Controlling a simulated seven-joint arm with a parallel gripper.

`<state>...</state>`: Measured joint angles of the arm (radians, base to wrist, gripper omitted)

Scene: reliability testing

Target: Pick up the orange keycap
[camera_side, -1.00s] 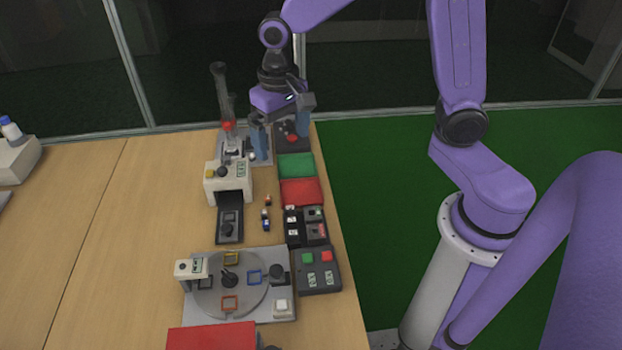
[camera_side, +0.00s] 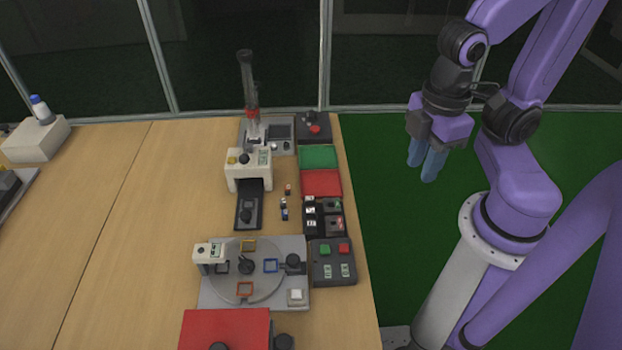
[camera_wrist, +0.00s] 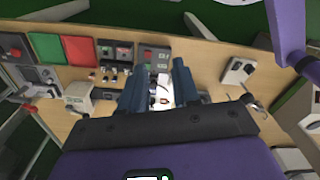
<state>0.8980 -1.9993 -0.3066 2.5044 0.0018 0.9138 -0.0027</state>
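A small orange piece (camera_side: 288,189), which looks like the orange keycap, sits on the wooden table just left of the red pad in the side view. A whitish piece (camera_side: 283,202) and a blue piece (camera_side: 284,214) lie just in front of it. In the wrist view several tiny pieces near the black boxes are too small to tell apart by colour. My gripper (camera_side: 427,163) hangs in the air right of the table, over the green floor, well away from the keycap. In the wrist view my gripper (camera_wrist: 158,88) has its blue fingers spread, with nothing held between them.
A green pad (camera_side: 318,156), a red pad (camera_side: 321,183) and a black button box (camera_side: 333,262) line the table's right edge. A white machine (camera_side: 247,170) stands left of the keycap. A turntable station (camera_side: 218,290) is nearer. The table's left part is mostly clear.

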